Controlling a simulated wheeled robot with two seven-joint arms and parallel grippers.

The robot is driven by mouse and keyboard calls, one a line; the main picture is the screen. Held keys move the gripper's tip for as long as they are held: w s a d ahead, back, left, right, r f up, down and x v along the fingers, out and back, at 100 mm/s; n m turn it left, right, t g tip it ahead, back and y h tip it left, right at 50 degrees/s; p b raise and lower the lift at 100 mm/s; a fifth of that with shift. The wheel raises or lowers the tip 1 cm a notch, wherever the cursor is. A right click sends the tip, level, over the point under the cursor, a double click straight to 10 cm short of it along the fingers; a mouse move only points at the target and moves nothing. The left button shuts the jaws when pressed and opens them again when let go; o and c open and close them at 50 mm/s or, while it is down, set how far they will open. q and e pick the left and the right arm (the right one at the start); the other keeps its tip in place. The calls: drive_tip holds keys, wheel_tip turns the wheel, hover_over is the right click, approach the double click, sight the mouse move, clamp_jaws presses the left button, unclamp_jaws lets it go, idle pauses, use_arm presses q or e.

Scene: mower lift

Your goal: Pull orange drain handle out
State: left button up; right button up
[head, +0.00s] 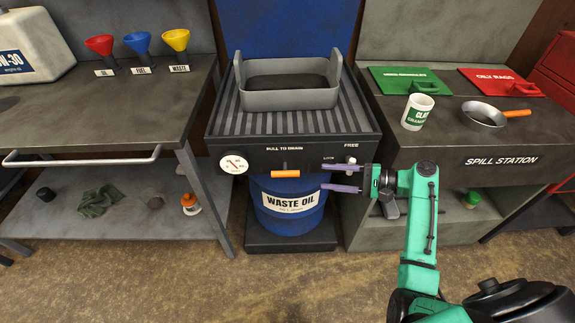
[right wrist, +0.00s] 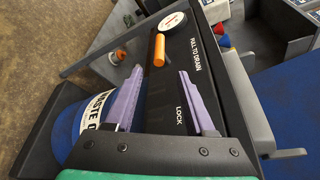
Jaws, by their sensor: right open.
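The orange drain handle (head: 286,174) is a short horizontal bar on the front panel of the drain station (head: 310,150), under the words "PULL TO DRAIN". It also shows in the right wrist view (right wrist: 159,50), beyond the fingertips. My right gripper (head: 324,177) has purple fingers, is open and empty, and sits to the right of the handle, apart from it, in front of the panel near the "LOCK" label. In the right wrist view my right gripper (right wrist: 160,85) points toward the handle. My left gripper is not in view.
A blue waste oil drum (head: 290,205) stands under the panel. A grey pan (head: 288,95) sits on the ribbed top. A round gauge (head: 234,165) is left of the handle, and a small light knob (head: 351,160) is at the right. Benches flank the station; floor in front is clear.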

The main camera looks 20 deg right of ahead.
sight(294, 176)
drive_tip(key=x, duration=1.2)
drive_tip(key=shift+w+a, duration=0.1)
drive_tip(key=shift+a, duration=0.35)
drive_tip(key=shift+c, duration=0.2)
clamp_jaws()
drive_tip(key=shift+s+f, duration=0.15)
drive_tip(key=shift+s, duration=0.1)
